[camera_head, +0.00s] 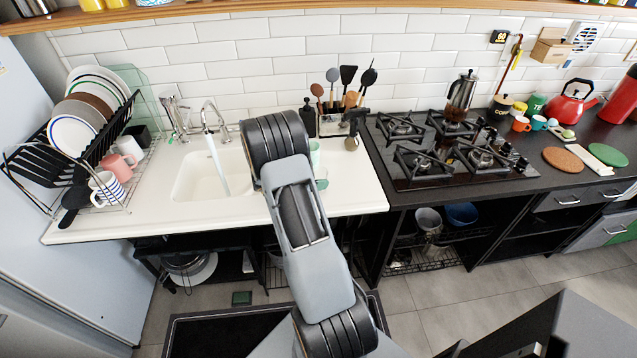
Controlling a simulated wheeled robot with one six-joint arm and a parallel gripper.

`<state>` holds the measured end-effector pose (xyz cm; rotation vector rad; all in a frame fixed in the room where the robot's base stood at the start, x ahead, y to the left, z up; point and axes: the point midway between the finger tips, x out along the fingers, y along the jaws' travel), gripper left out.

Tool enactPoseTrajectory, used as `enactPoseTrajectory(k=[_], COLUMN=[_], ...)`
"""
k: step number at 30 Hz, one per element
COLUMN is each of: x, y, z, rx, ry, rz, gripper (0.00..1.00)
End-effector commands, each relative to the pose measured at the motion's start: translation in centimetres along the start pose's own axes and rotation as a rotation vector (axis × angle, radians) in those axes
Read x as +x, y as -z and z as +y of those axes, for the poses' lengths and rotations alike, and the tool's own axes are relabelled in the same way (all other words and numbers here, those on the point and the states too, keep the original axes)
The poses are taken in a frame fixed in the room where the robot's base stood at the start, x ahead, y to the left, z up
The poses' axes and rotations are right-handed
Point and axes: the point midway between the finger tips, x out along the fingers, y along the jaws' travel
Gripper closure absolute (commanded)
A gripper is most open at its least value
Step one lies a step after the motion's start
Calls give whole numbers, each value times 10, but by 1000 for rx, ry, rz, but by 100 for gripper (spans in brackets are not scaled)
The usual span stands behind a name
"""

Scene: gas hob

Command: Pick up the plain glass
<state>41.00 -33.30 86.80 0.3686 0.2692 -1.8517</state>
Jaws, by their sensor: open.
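A pale green, see-through glass (315,153) stands on the white counter just right of my arm, and my arm covers part of its left side. A second small greenish, see-through piece (322,180) shows just below it; I cannot tell whether it is a separate vessel. I cannot tell for sure which of these is the plain glass. My arm rises through the middle of the view over the counter's front edge. My gripper is hidden behind it, so its place relative to the glass cannot be seen.
The sink (205,177) with its tap and a dish rack (72,160) with plates and mugs are to the left. A dark bottle (307,118) and a utensil holder (332,122) stand behind the glass. The gas hob (445,180) is to the right. The counter's right front is clear.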

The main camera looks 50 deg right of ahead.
Motion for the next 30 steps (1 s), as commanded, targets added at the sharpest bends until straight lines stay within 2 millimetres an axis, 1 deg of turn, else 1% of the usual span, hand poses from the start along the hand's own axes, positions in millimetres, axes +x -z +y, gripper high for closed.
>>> enactPoseTrajectory(k=[1, 4, 13, 14, 30], x=[6, 13, 16, 16, 16], y=[-1, -1, 0, 0, 0], z=[0, 0, 1, 1, 0], rx=[1, 1, 0, 0, 1], ry=[1, 1, -2, -2, -1], rz=[-1, -1, -1, -1, -1], gripper=[4, 4, 4, 6, 58])
